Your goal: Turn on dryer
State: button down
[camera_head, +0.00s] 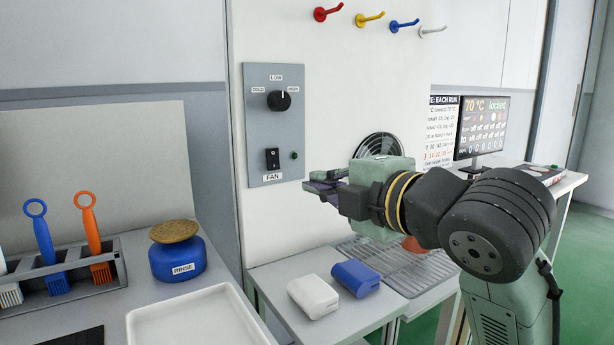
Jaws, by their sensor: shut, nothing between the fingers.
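The dryer's grey control panel (262,217) is fixed to the white wall. Its black knob (279,101) sits among the labels COLD, LOW and HIGH, with its white mark pointing up toward LOW. Below it are a black rocker switch (272,159) labelled FAN and a small dark green lamp (295,155). Which way the rocker is pressed I cannot tell. A round black fan grille (378,144) shows behind my arm, partly hidden. My gripper (312,187) is shut and empty, pointing left, just right of the panel's lower edge and a little below the switch's height.
A white block (313,296) and a blue block (356,277) lie on the shelf below, beside a wire rack (425,272). Left are a brush holder (110,277), a blue RINSE pot (177,260) and a white tray (190,318). Colored hooks (369,19) hang above; a monitor (480,127) stands right.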

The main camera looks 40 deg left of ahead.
aim_at(273, 170)
jog(key=p+x, duration=0.1)
jog(key=x, duration=1)
jog(key=shift+a+p, duration=0.2)
jog(key=shift+p, duration=0.15)
jog(key=shift+x, duration=0.75)
jog(key=shift+w+a+f, duration=0.15)
jog(key=shift+w+a, duration=0.05)
jog(key=shift+a, duration=0.15)
